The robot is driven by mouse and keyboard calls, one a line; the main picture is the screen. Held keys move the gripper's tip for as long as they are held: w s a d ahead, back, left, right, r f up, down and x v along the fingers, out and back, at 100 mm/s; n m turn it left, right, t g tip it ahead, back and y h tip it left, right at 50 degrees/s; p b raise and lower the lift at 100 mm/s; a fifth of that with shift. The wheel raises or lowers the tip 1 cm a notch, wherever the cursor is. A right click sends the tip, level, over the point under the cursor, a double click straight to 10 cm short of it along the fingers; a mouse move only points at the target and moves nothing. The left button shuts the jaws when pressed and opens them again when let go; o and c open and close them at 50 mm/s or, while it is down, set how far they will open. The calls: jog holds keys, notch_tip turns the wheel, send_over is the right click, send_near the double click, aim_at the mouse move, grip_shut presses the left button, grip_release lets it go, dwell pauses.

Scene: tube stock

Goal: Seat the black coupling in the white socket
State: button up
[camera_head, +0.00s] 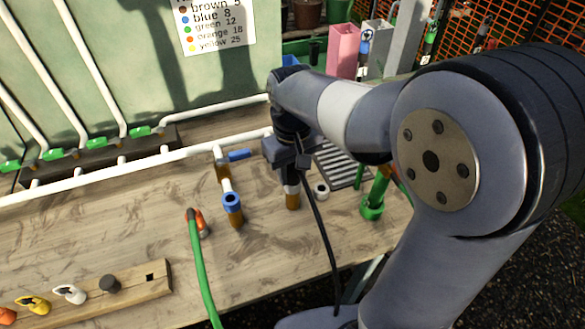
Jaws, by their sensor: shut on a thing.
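My gripper (290,160) is at the middle of the bench, pointing down and shut. The black coupling is mostly hidden in the jaws; a dark piece shows just under them. Directly below is a short upright brown stub (292,201) with a pale band near its top. I cannot tell whether the dark piece touches or sits in it. A white ring-shaped socket (321,190) with a dark opening stands on the bench just right of that stub. A thin black line (322,225) runs from beside my gripper down to the bench's front.
Left of my gripper stand a blue-collared stub (232,203) and an orange coupling (197,222) on a green hose (203,275). A green fitting (372,208) stands to the right. A wooden strip (150,285) with coloured pieces lies front left. White pipes (110,172) run along the back.

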jog(key=shift+f, duration=0.15)
jog(key=o, duration=1.1)
jog(key=shift+c, duration=0.2)
notch_tip(320, 180, up, 11)
jog(key=shift+f+p, duration=0.1)
jog(key=shift+p, duration=0.2)
